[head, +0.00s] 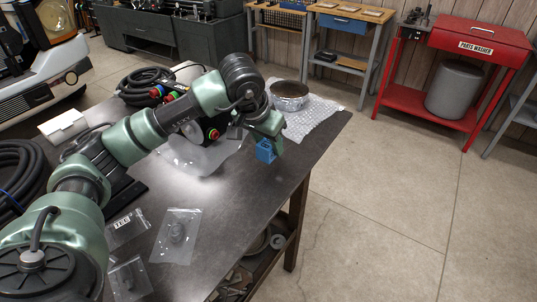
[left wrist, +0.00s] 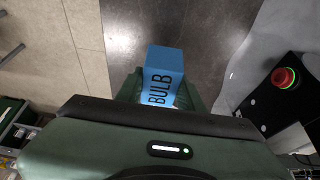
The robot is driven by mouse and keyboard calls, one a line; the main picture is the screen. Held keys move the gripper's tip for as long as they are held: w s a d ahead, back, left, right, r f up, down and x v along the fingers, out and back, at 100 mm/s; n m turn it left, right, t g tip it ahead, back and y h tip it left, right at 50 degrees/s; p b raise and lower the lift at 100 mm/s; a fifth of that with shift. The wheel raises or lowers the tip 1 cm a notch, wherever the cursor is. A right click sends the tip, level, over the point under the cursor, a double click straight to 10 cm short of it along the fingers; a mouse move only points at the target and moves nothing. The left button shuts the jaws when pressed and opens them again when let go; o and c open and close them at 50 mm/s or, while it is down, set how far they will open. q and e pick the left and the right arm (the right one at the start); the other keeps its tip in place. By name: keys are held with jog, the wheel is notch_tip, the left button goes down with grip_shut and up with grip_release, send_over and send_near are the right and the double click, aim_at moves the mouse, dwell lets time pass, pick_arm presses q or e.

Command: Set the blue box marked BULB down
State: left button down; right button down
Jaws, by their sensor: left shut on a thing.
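The blue box marked BULB (head: 265,150) is held in my left gripper (head: 268,132), near the right edge of the dark table (head: 215,220). In the left wrist view the box (left wrist: 165,68) sits between the two green fingers, with its BULB lettering showing. My left gripper (left wrist: 165,92) is shut on it. The box appears to be over the tabletop; I cannot tell whether its bottom touches the table. My right gripper is not in view.
Behind the gripper, a metal bowl (head: 289,92) stands on bubble wrap (head: 312,118). A clear plastic sheet (head: 200,158) and a control box with a red button (head: 213,134) lie to the left. Plastic bags (head: 176,236) lie nearer. The table's right middle is bare.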

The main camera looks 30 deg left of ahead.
aim_at(269, 157)
pick_arm(q)
notch_tip(269, 157, down, 4)
jog(key=shift+r, duration=0.1)
jog(key=shift+f, duration=0.25)
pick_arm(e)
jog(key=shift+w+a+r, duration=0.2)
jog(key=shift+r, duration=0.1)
pick_arm(q)
jog(key=shift+f, duration=0.2)
jog(key=c, duration=0.9)
grip_release()
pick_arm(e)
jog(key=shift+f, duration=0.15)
pick_arm(q)
jog(key=shift+r, duration=0.1)
